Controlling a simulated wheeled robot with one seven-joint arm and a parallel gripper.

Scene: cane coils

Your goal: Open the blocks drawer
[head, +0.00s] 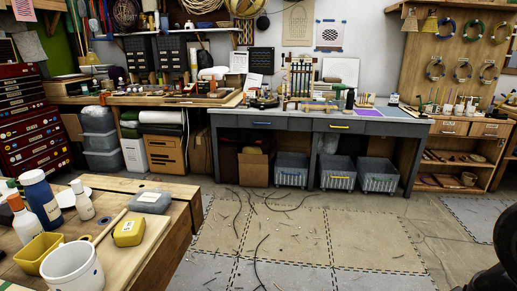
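No drawer carries a label I can read as blocks. The grey workbench (212,124) at the back centre has shut drawers under its top: one with a blue handle (261,124) and one with a yellow handle (339,127). A red chest (33,128) of several shallow drawers stands at the left edge; they look shut. Two small wooden drawers (451,128) under the right-hand board also look shut. My gripper is not in view.
A wooden table (152,228) at the near left holds bottles, a white bucket (73,265) and a yellow cup (40,252). Grey bins (338,173) sit under the workbench. The floor mats (320,235) before it are open, with thin cane strands and scraps.

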